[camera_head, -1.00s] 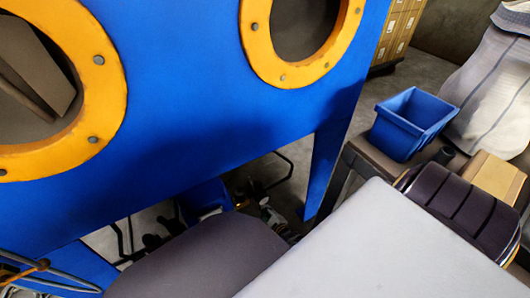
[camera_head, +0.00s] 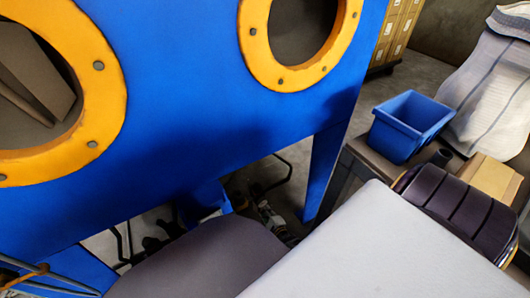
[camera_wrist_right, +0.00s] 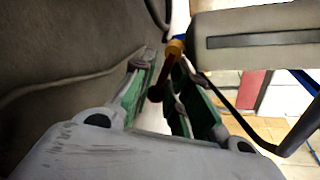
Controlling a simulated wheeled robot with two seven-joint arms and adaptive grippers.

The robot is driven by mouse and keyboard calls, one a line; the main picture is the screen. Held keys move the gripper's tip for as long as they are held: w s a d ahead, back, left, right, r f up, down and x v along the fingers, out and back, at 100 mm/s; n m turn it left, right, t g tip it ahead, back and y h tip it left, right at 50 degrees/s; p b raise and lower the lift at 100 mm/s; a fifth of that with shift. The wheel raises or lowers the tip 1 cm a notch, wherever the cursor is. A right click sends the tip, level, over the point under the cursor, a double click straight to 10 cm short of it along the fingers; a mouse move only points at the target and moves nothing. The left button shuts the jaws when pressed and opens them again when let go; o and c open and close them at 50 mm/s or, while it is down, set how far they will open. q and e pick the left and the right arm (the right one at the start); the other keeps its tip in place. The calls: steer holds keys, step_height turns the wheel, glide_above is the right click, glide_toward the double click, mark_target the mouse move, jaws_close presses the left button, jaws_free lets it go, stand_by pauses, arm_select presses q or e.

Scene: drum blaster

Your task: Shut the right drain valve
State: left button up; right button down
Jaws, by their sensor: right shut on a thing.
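The blue drum blaster (camera_head: 200,90) with yellow-ringed ports fills the upper left of the head view. In the right wrist view, a dark reddish valve handle (camera_wrist_right: 167,72) with a brass-yellow part (camera_wrist_right: 175,47) at its far end lies between the green-padded fingers of my right gripper (camera_wrist_right: 161,68). The fingers are shut on the handle; the exact contact is dark and hard to see. In the head view my right gripper (camera_head: 270,217) shows small beneath the blaster, mostly hidden behind my own arm. The valve cannot be made out clearly there.
A blaster leg (camera_head: 322,170) stands close to the right of the gripper. A small blue container (camera_head: 206,200) and dark bent tubes sit under the blaster. A blue bin (camera_head: 410,125) stands on a bench at the right. Dark surfaces crowd the wrist view's left.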

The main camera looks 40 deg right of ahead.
steer(key=c, duration=1.6)
jaws_free()
steer(key=shift+a+f+m, duration=0.1)
steer(key=shift+f+m, duration=0.1)
steer(key=shift+m, duration=0.3)
